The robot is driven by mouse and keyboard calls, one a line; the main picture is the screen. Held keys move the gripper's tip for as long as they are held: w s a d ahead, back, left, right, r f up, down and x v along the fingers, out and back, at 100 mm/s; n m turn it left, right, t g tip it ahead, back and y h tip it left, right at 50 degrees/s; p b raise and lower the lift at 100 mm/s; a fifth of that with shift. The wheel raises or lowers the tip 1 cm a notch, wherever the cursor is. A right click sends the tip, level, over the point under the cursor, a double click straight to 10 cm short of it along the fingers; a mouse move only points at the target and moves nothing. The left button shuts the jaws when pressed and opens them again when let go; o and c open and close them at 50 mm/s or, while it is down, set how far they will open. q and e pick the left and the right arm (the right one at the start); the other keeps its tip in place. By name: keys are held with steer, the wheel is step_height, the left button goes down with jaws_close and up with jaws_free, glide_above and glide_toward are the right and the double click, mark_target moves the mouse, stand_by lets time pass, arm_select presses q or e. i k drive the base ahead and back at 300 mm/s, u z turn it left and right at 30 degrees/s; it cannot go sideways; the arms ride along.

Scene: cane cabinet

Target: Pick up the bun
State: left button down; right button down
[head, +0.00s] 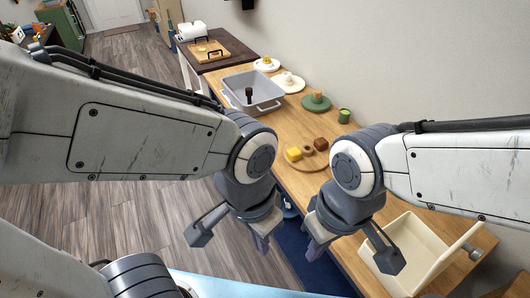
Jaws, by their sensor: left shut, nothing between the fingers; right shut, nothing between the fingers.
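A round wooden board (306,164) on the wooden counter holds a yellow block (293,154), a small tan rounded piece (308,150) and a brown block (321,144). The tan piece may be the bun; it is too small to be sure. A cream item (288,77) on a white plate farther back could also be it. My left gripper (262,245) is shut and empty, pointing down in front of the counter edge. My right gripper (316,248) is shut and empty, low near the counter's front edge. Both are apart from the food.
A grey bin (266,107) holding a dark-handled item stands on the counter. Beyond are a plate with a yellow item (266,64), a green plate (316,103) and a green cup (344,116). A cream open box (430,262) sits at the right near end.

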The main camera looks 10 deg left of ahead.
mark_target(294, 154)
steer(key=z, duration=0.2)
steer(key=k, duration=0.4)
steer(key=u, duration=1.1)
steer(key=i, duration=1.35)
steer(key=z, duration=0.9)
